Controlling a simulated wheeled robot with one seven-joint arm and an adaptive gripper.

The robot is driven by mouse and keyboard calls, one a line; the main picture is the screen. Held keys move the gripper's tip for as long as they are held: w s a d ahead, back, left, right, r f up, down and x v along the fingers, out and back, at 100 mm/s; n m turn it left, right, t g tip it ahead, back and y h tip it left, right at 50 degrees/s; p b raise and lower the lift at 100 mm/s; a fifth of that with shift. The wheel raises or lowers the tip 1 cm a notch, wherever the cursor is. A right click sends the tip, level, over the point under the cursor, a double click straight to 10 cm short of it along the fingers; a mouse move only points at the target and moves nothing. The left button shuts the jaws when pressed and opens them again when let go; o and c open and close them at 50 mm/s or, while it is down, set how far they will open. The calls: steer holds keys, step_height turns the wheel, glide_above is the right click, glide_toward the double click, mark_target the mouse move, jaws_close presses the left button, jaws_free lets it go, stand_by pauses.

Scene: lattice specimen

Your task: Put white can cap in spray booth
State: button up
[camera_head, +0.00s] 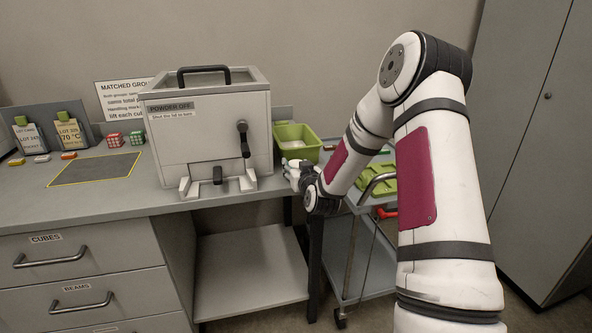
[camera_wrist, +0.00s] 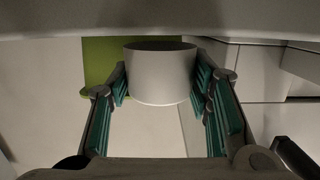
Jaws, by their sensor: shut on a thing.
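The white can cap (camera_wrist: 160,78) is a plain pale cylinder in the wrist view. My gripper (camera_wrist: 161,92) is shut on it, with the green finger pads against its left and right sides. In the head view my gripper (camera_head: 292,170) is small, beside the bench's right end, and the cap is hard to make out there. No thing is labelled spray booth. A grey boxy cabinet (camera_head: 205,140) marked "POWDER OFF" stands on the bench left of my gripper, with a top handle and a lever on its right side. Its inside is hidden.
A green bin (camera_head: 297,138) with something pale in it stands just behind my gripper. A cart (camera_head: 350,245) with green trays (camera_head: 375,180) is below and right of it. A dark mat (camera_head: 95,169), cubes (camera_head: 115,139) and signs occupy the bench's left side. A tall cabinet (camera_head: 530,130) stands right.

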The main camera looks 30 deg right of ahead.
steer(key=shift+f, duration=0.35)
steer(key=shift+f, duration=0.15)
steer(key=o, duration=0.9)
steer(key=shift+c, duration=0.2)
steer(key=shift+o, duration=1.1)
